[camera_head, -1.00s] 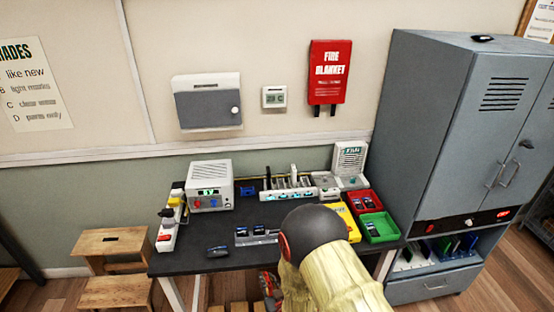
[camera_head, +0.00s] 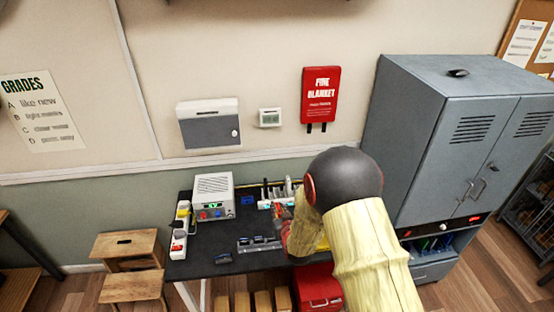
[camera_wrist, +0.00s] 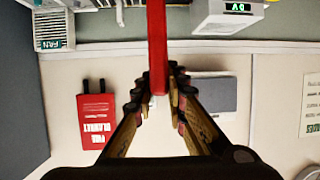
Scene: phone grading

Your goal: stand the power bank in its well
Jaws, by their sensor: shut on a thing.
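My gripper (camera_wrist: 159,98) is shut on a long red thing in the wrist view, which I take to be the power bank (camera_wrist: 157,45). It is seen edge-on and stretches away from the fingers to the top of the picture. In the head view my gripper (camera_head: 284,232) is small and partly hidden by my arm, over the right part of the dark table. A low grey holder (camera_head: 259,245) with dark devices in it stands at the table's front. A pale slotted rack (camera_head: 279,196) stands at the back. I cannot tell which well is the power bank's.
A white instrument (camera_head: 213,197) and a power strip (camera_head: 179,232) stand on the left of the dark table (camera_head: 215,245). A dark device (camera_head: 223,258) lies at the front edge. A grey cabinet (camera_head: 430,150) stands to the right. My arm hides the table's right end.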

